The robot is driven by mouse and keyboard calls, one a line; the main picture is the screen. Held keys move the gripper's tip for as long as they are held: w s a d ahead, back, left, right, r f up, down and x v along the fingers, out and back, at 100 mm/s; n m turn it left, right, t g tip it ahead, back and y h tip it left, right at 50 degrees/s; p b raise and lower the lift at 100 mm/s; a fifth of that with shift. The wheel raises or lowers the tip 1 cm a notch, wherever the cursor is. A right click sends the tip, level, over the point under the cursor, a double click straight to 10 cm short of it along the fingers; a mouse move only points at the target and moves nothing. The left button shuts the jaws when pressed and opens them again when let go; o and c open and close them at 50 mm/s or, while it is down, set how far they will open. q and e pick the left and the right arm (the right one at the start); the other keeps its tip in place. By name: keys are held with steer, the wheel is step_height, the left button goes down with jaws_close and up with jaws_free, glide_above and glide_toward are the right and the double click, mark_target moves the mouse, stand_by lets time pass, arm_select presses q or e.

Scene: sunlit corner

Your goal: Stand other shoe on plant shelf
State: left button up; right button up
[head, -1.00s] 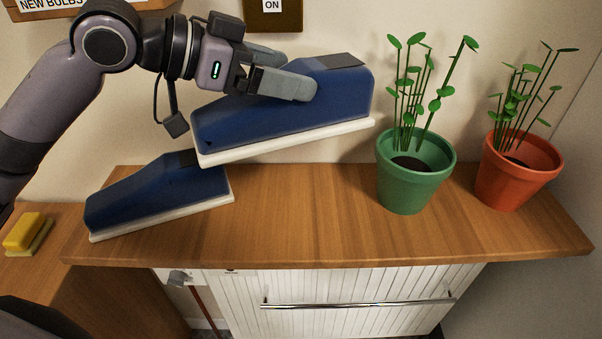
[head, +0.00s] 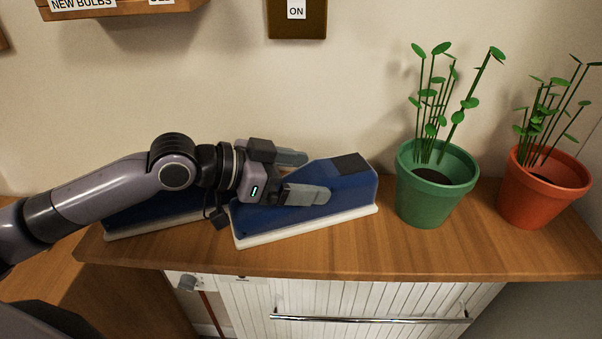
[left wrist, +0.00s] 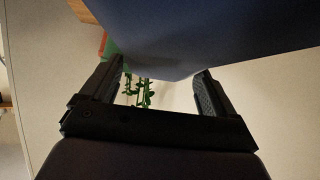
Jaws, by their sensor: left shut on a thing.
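A blue shoe with a white sole (head: 348,190) is on or just above the wooden plant shelf (head: 330,250), left of the green pot. My left gripper (head: 305,177) is shut on this shoe, one finger on each side. In the left wrist view the shoe (left wrist: 210,30) fills the top, between the fingers of the gripper (left wrist: 160,88). The other blue shoe (head: 150,217) rests on the shelf to the left, partly hidden behind my left arm. My right gripper is not in view.
A green pot with a plant (head: 430,205) stands right of the held shoe, with a small gap. An orange pot with a plant (head: 540,205) stands further right. A labelled box (head: 120,12) and an ON switch plate (head: 297,15) are on the wall. The front shelf strip is clear.

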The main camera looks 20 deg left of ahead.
arm_select(q)
steer(key=o, duration=1.4)
steer(key=shift+r, duration=0.1)
steer(key=b+v, duration=0.1)
steer(key=v, duration=0.9)
steer(key=shift+f+b, duration=0.2)
steer(key=shift+b, duration=0.1)
steer(key=shift+v, duration=1.05)
steer(key=shift+r, duration=0.1)
